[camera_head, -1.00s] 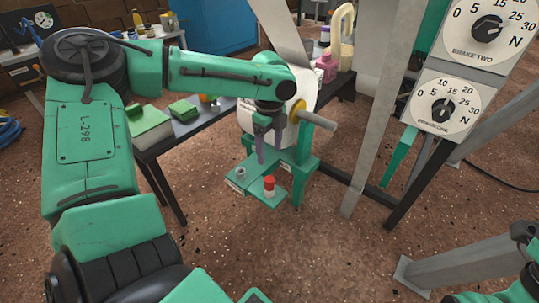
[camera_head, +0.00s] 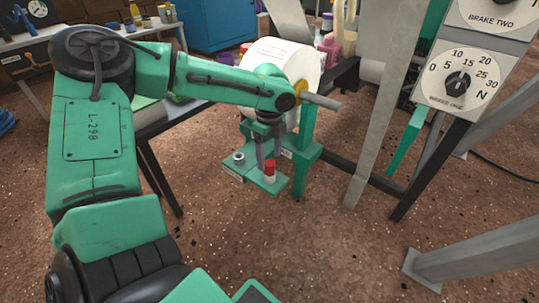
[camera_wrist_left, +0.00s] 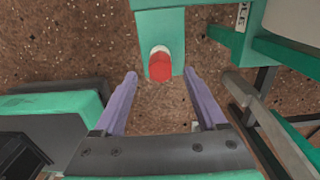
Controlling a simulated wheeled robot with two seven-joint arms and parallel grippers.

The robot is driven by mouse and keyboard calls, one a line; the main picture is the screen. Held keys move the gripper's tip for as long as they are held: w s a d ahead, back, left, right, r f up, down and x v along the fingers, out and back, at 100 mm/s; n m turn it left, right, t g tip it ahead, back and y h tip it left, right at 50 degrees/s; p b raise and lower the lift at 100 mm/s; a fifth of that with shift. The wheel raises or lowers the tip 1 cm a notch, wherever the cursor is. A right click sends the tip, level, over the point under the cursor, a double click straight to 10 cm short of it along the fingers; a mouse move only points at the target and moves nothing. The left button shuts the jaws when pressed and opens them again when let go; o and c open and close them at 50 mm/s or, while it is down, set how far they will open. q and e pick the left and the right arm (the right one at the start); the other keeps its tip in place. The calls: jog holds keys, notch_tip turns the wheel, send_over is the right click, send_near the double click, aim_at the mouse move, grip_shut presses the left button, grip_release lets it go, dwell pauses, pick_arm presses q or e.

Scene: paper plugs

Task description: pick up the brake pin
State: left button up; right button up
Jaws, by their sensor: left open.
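A small white pin with a red top (camera_head: 269,171), which looks like the brake pin, stands upright on a small green shelf (camera_head: 252,176). In the left wrist view the pin (camera_wrist_left: 160,64) shows its red top near the shelf's end (camera_wrist_left: 158,20). My left gripper (camera_head: 264,158) is open, with its purple fingers pointing down close to the pin. In the left wrist view the gripper's fingertips (camera_wrist_left: 160,74) lie to either side of the pin, apart from it, with nothing held. My right gripper is out of view.
A grey ring-like part (camera_head: 239,158) stands on the same shelf, left of the pin. A large white paper roll (camera_head: 285,60) on a shaft (camera_head: 322,101) is just behind my left arm. A slanted metal post (camera_head: 377,120) and brake dials (camera_head: 458,85) stand to the right.

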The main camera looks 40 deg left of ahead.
aim_at(270, 163)
pick_arm(q)
notch_tip(270, 163, down, 4)
jog(key=b, duration=0.2)
jog(key=shift+f+b, duration=0.1)
jog(key=shift+b, duration=0.2)
jog(key=shift+r, duration=0.2)
grip_shut()
